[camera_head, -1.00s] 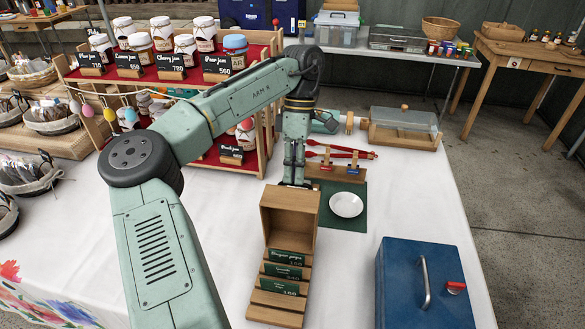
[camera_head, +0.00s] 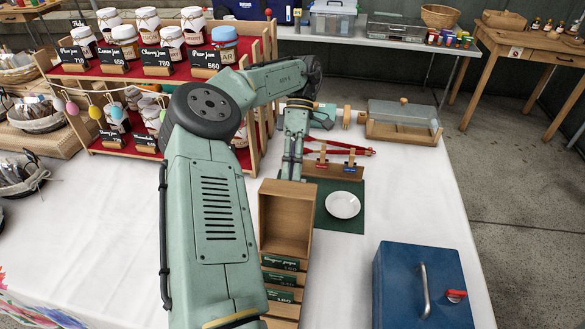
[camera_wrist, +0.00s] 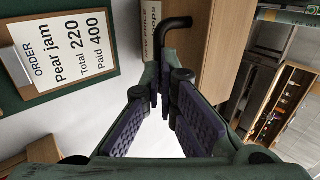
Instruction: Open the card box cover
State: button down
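A wooden box (camera_head: 286,250) stands upright on the white tablecloth in the head view, with its hollow inside facing me. I cannot tell which part is a cover. My gripper (camera_wrist: 166,90) is behind the box's top edge; its tips are hidden in the head view. In the wrist view its purple-padded fingers have a narrow gap between them. A dark bent handle (camera_wrist: 178,22) is just past the fingertips, beside a wooden panel (camera_wrist: 208,50); I cannot tell whether they touch it.
A white plate (camera_head: 342,205) lies on a green mat (camera_head: 330,222) right of the box. A blue metal box (camera_head: 395,300) stands at front right. A jam shelf (camera_head: 262,55) is behind my arm. An order slip (camera_wrist: 70,48) shows in the wrist view.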

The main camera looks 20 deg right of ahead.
jog(key=c, duration=2.3)
grip_release()
jog(key=shift+s+a+f, duration=0.1)
jog(key=shift+s+f, duration=0.3)
jog(key=shift+f, duration=0.45)
jog(key=o, duration=0.6)
jog(key=shift+w+r, duration=0.15)
